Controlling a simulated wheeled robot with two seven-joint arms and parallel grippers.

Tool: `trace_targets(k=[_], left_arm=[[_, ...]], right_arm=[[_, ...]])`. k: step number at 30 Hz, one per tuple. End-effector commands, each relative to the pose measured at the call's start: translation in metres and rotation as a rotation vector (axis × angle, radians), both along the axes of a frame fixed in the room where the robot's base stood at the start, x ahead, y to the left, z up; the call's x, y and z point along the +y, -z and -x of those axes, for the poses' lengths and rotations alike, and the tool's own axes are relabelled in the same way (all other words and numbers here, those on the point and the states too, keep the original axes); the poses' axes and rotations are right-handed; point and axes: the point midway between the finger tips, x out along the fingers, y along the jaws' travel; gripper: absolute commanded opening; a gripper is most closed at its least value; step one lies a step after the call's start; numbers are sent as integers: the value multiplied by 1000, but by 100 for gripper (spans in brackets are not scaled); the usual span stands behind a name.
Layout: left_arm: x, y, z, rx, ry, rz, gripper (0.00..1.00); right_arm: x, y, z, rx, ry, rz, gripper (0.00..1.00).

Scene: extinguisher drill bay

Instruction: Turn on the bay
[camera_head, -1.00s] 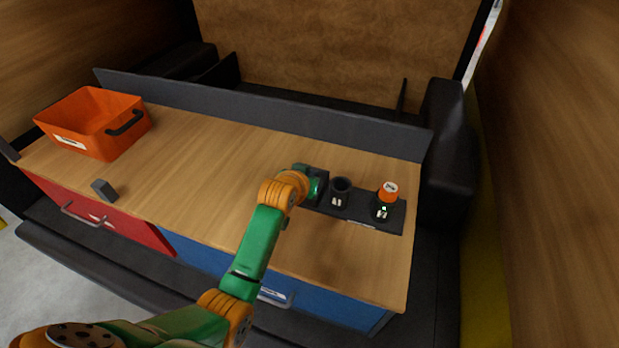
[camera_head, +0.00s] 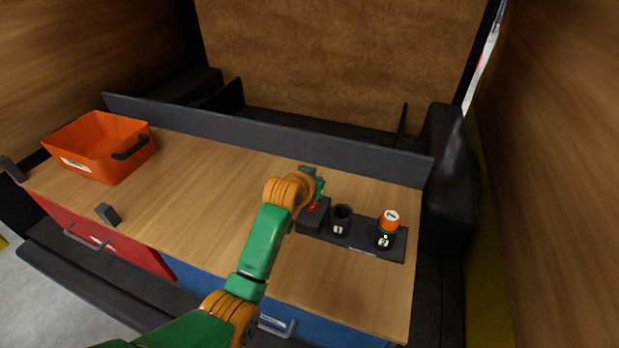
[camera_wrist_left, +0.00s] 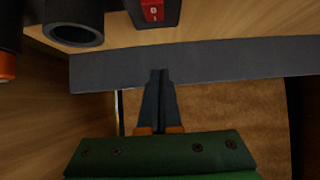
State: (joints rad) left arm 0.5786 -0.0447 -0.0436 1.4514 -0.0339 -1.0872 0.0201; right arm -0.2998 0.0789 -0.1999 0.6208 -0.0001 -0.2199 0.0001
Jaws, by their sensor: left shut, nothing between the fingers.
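A red rocker switch (camera_head: 314,206) shows on a dark block (camera_head: 314,220) at the left end of the black strip. In the left wrist view the switch (camera_wrist_left: 152,10) is at the top edge, with white markings; I cannot tell which side is pressed. My left gripper (camera_head: 319,184) is above and behind the block in the head view. Its fingers (camera_wrist_left: 158,75) are shut and empty, apart from the switch. The right gripper is not in view.
Beside the block stand a black cup holder (camera_head: 341,222) and an orange-topped item (camera_head: 389,220) in another holder with a green light. A dark ledge (camera_head: 260,134) runs along the back. An orange bin (camera_head: 100,155) and small grey block (camera_head: 107,214) are at left. The middle worktop is clear.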

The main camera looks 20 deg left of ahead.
Motion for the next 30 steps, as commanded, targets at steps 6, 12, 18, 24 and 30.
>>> trace_targets(k=[6, 12, 18, 24, 30], left_arm=[[1, -40, 33, -6, 0, 0, 0], [2, -66, 52, -3, 0, 0, 0], [2, -73, 58, 1, 0, 0, 0], [2, -73, 58, 1, 0, 0, 0], [2, -73, 57, 1, 0, 0, 0]], right_arm=[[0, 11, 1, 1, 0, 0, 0], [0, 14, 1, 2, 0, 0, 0], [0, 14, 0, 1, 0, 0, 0], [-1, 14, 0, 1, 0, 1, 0], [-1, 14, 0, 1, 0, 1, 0]])
